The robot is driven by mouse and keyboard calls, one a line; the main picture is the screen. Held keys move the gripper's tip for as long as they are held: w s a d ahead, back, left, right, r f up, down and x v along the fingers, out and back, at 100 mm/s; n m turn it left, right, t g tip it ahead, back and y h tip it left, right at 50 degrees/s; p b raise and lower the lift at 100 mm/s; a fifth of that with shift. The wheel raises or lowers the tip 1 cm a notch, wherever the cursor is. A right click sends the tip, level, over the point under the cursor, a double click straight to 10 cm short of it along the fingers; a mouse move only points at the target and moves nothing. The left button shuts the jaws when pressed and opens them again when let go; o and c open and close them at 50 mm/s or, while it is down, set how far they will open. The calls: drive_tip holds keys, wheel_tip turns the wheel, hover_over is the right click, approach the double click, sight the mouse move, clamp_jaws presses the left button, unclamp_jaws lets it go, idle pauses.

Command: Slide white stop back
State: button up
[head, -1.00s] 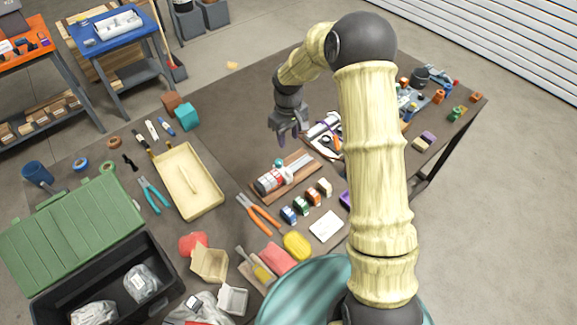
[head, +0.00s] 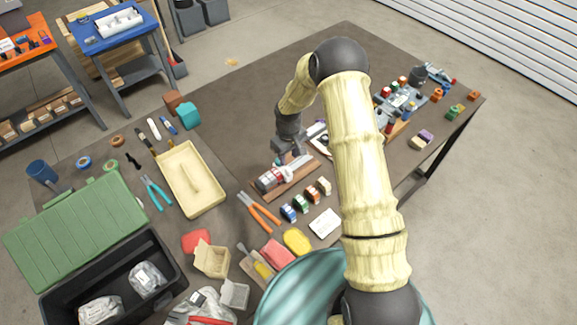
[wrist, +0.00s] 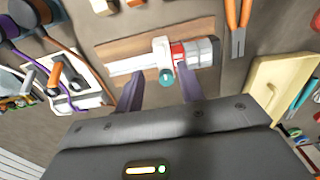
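The white stop (wrist: 161,52) with a teal knob (wrist: 166,76) sits on a pale rail (wrist: 130,66) in the wrist view, close against a red and grey cylindrical body (wrist: 200,52). All are on a wooden board (wrist: 120,48), which also shows in the head view (head: 296,190). My gripper (wrist: 160,82) is open, its purple fingers wide apart on either side of the knob, with gaps to it. I cannot tell the fingertips' height over the rail.
Orange-handled pliers (head: 259,212) and several small coloured blocks (head: 301,203) lie near the board. A cream tray (head: 190,205) is to the left. A white-based fixture with cables (wrist: 78,90) sits beside the rail's far end. Bare table lies behind the board.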

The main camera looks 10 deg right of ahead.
sight(288, 169)
wheel_tip(288, 169, down, 8)
drive_tip(key=shift+r+p, duration=0.1)
drive_tip(key=shift+p, duration=1.1)
clamp_jaws()
